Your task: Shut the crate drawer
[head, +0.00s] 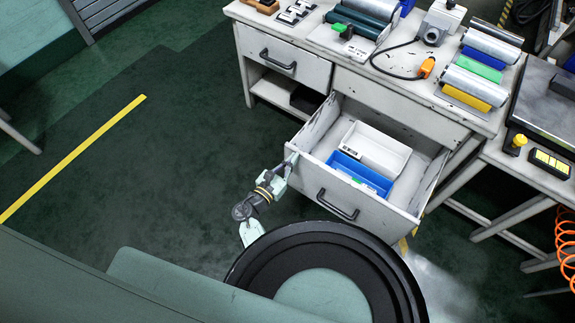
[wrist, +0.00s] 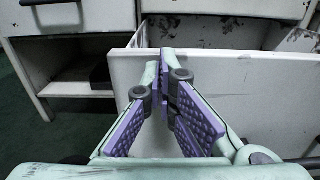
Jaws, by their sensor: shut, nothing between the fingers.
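The crate drawer (head: 309,183) is pulled far out from the white workbench, with a dark bar handle (head: 337,205) on its front. A white bin (head: 376,148) and a blue bin (head: 361,173) lie inside it. My gripper (head: 291,160) is at the left end of the drawer front in the head view. In the wrist view my gripper (wrist: 167,55) is shut and empty, with its fingertips over the drawer's front panel (wrist: 230,80) near its top left corner. I cannot tell whether the tips touch the panel.
A closed drawer (head: 283,60) with a handle sits left, above an open shelf (head: 278,93). Rolls, a corded orange tool (head: 427,67) and small devices crowd the benchtop. A side table (head: 545,165) stands right. The green floor at left is clear.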

